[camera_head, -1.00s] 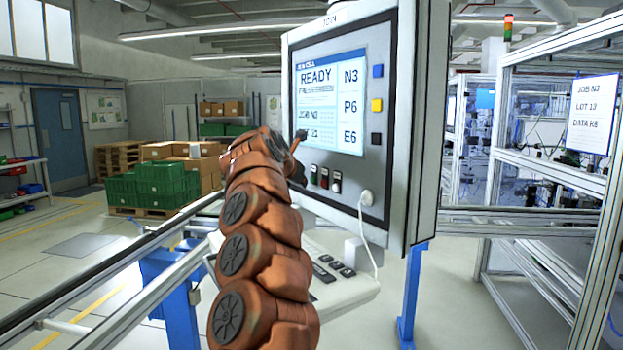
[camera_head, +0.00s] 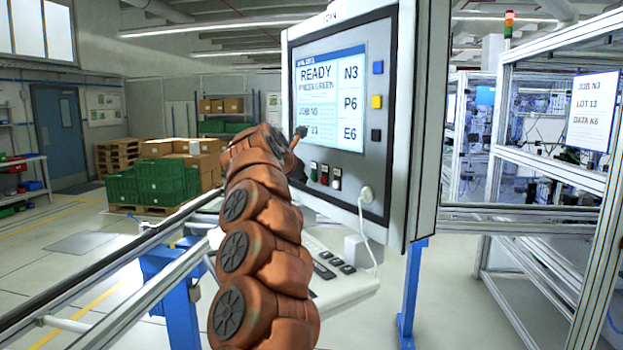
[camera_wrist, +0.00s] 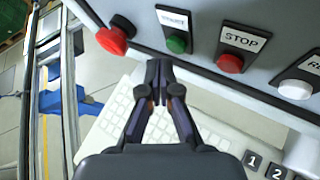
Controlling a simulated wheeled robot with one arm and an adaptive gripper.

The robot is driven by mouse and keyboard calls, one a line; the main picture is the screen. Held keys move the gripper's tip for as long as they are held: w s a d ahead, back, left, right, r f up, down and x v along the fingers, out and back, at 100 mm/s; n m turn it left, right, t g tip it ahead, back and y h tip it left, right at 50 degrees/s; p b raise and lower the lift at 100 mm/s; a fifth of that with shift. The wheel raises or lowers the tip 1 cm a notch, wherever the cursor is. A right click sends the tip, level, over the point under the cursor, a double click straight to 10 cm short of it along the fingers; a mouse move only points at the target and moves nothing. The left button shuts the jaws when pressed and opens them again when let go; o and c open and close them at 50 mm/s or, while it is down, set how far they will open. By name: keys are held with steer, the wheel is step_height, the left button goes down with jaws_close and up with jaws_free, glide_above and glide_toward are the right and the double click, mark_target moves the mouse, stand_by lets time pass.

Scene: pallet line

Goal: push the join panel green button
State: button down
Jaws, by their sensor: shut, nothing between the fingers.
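The join panel (camera_head: 385,200) is a grey box with a lit screen (camera_head: 331,95) reading READY. Its green button (camera_wrist: 177,44) shows in the wrist view, under a small label and left of a red STOP button (camera_wrist: 231,63). In the head view the green button (camera_head: 313,176) is small, in the row below the screen. My gripper (camera_wrist: 159,68) is shut and empty in the wrist view. Its tips appear just below and left of the green button, apparently apart from it. In the head view my gripper (camera_head: 300,133) is a dark shape in front of the screen's lower left, partly hidden by my arm.
A red mushroom knob (camera_wrist: 113,39) is left of the green button. A white button (camera_wrist: 295,89) is right of STOP. A keyboard shelf (camera_head: 343,288) lies below the panel. Metal rails (camera_head: 120,315) run at the lower left.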

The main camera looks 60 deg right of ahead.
steer(key=shift+d+r, duration=0.1)
steer(key=shift+d, duration=0.05)
stand_by(0.3)
steer(key=shift+s+d+p, duration=0.15)
steer(key=shift+d+p, duration=0.1)
steer(key=shift+p, duration=0.15)
steer(key=shift+s+d+p, duration=0.25)
steer(key=shift+d+p, duration=0.15)
stand_by(1.0)
steer(key=shift+w+a+b, duration=0.4)
steer(key=shift+a+b, duration=0.1)
steer(key=shift+a, duration=0.25)
steer(key=a, duration=0.1)
steer(key=w+a+b, duration=0.1)
steer(key=a, duration=0.1)
steer(key=w+a+b, duration=0.1)
steer(key=shift+w+a, duration=0.2)
steer(key=shift+a, duration=0.05)
stand_by(0.3)
